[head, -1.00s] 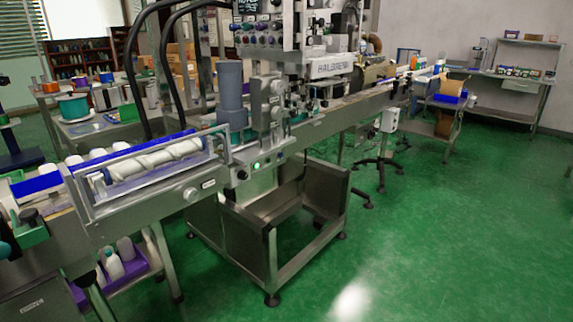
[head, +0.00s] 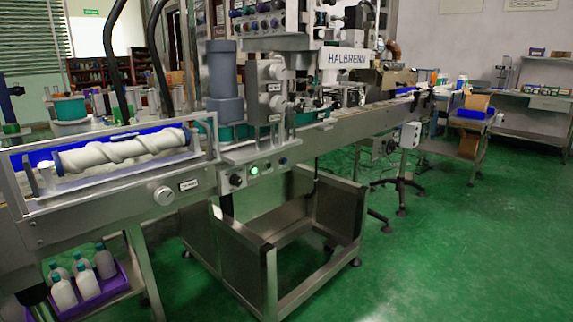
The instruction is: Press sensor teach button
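The sleeve applicator (head: 345,59) stands along a conveyor that runs from the left front to the right back. A small control panel (head: 262,168) on its front carries a lit green button and dark knobs. More coloured buttons and knobs (head: 262,22) sit on the upper panel, cut by the top edge. I cannot tell which part is the sensor teach button; labels are too small to read. Neither of my grippers is in view.
A white feed screw (head: 125,152) lies in a clear guard at the left. A purple crate (head: 105,290) of white bottles is below it. An open steel frame (head: 265,275) juts out under the machine. Green floor (head: 460,255) is free at the right.

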